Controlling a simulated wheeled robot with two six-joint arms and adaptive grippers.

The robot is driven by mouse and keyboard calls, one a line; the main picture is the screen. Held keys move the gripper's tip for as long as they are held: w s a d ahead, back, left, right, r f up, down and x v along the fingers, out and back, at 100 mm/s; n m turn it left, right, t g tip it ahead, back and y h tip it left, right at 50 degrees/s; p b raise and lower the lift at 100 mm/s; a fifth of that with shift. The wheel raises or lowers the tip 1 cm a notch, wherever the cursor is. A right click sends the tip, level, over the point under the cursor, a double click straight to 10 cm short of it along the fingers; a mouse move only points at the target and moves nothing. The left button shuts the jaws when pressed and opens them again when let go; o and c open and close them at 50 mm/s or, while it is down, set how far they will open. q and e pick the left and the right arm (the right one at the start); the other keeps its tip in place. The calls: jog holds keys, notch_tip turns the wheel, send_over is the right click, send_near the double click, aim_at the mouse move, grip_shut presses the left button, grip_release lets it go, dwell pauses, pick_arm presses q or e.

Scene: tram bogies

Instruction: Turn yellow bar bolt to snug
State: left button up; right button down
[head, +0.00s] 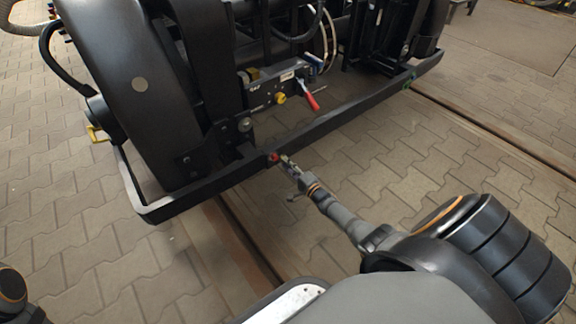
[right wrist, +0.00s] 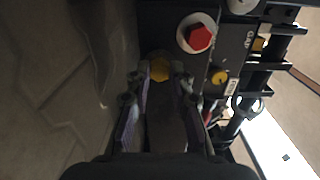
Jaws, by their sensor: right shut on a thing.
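The yellow bar bolt (right wrist: 159,68) shows in the right wrist view between the fingertips of my right gripper (right wrist: 158,80). The fingers are shut on it, one on each side. In the head view my right gripper (head: 287,164) reaches the front face of the black bar (head: 340,118), and its tip hides most or all of the yellow bolt. A red bolt (head: 273,157) sits just left of the tip. It also shows in the right wrist view (right wrist: 197,37), clear of the fingers. My left gripper is out of view.
Behind the bar stands a panel with a yellow knob (head: 280,98) and a red-handled lever (head: 311,100). A black wheel (head: 140,85) rises at the left. A green bolt (head: 406,84) is near the bar's right end. Paving (head: 430,160) in front is mostly free, with a rail groove.

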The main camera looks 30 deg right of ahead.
jog(key=c, duration=1.2)
grip_release()
jog(key=s, duration=0.8)
jog(key=s+d, duration=0.1)
jog(key=s, duration=0.3)
